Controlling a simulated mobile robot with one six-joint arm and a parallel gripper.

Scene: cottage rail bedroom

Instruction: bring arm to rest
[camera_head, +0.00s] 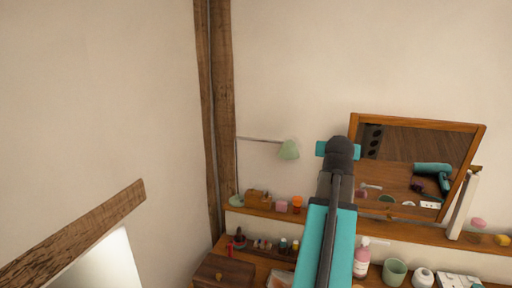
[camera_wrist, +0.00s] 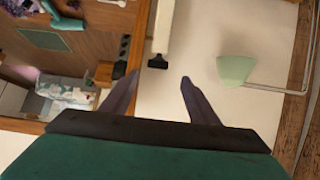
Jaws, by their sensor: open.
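My arm rises in teal and black from the bottom of the head view, its dark wrist in front of the wall and left of the mirror (camera_head: 392,190). My gripper (camera_wrist: 158,95) shows in the wrist view as two dark fingers spread apart with nothing between them. In the head view its fingers are hidden behind the wrist. The wrist view looks past the fingers at a pale wall, with the mirror's reflection at left and a green lamp shade (camera_wrist: 236,69) at right.
A wooden shelf (camera_head: 400,228) carries small items, with the green lamp (camera_head: 288,149) at its left end. Below, a dresser top holds a pink bottle (camera_head: 362,257), a green cup (camera_head: 395,271) and a wooden box (camera_head: 222,272). A wooden post (camera_head: 222,110) stands left; the wall above is clear.

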